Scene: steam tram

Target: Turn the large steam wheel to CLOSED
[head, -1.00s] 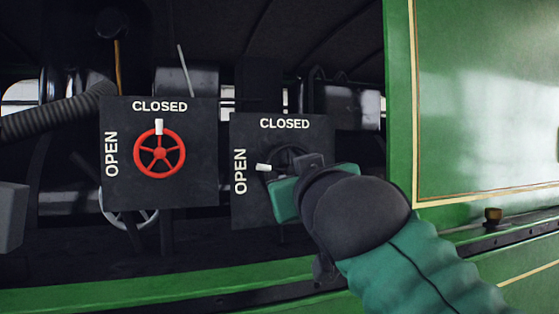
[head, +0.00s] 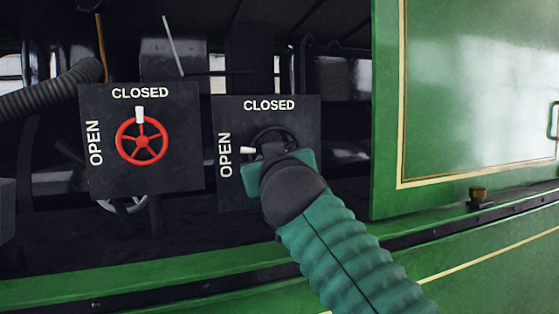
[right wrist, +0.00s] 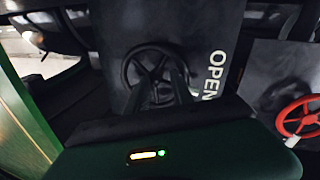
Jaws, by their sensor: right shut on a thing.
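A black spoked wheel (head: 262,132) is mounted on the right-hand dark panel (head: 304,112), marked CLOSED at the top and OPEN at the left. Its white handle (head: 248,150) points left, toward OPEN. My right gripper (head: 273,150) is at the lower part of this wheel and hides much of it. In the right wrist view my right gripper (right wrist: 163,80) has its fingers at the black wheel (right wrist: 150,50), shut on it. My left gripper is not recognisable in either view.
A red wheel (head: 141,141) sits on the left-hand panel (head: 180,165), its white handle up at CLOSED. A green side panel (head: 480,110) stands close on the right. A green ledge (head: 150,285) runs below, and a ribbed hose (head: 50,92) hangs at the left.

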